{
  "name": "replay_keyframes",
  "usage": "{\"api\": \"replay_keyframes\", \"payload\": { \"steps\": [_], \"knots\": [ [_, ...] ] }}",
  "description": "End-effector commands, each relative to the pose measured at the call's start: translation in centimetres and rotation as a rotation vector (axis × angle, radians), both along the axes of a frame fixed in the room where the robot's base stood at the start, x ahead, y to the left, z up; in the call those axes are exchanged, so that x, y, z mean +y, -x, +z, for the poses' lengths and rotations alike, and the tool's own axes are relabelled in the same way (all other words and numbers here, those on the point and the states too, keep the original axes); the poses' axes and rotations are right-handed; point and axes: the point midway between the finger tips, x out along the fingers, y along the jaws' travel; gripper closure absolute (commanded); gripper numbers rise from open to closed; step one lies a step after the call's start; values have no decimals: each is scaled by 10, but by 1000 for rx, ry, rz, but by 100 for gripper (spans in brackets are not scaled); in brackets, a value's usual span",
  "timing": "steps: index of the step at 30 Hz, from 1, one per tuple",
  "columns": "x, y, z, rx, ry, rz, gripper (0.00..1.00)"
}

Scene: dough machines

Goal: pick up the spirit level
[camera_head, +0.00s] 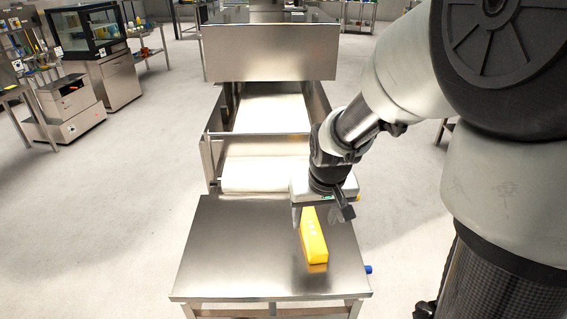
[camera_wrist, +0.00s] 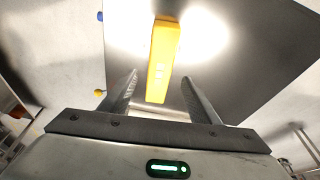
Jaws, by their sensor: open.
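The yellow spirit level (camera_head: 313,238) lies on the steel table (camera_head: 230,255), toward its right side, with its long side running away from me. Its far end is partly hidden behind my gripper (camera_head: 322,212). In the wrist view, the spirit level (camera_wrist: 162,62) lies ahead of my gripper (camera_wrist: 160,95), and its near end is between the two open fingers in the picture. The fingers stand apart on either side and hold nothing. I cannot tell how high above the table they are.
A steel dough machine with a white belt (camera_head: 270,115) stands just behind the table. The table's left part is bare. A blue knob (camera_head: 369,269) sticks out at the table's right edge. Cabinets and a printer-like machine (camera_head: 70,105) stand at the far left.

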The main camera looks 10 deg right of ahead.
Motion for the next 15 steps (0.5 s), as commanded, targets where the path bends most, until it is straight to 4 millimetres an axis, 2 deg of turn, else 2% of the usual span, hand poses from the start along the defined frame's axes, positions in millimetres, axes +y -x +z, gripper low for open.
{"api": "replay_keyframes", "payload": {
  "steps": [4,12,15],
  "knots": [
    [0,-3,-10,1,0,1,44],
    [-1,-13,-48,2,1,2,44],
    [-1,-16,-52,-1,0,1,44]
  ]
}}
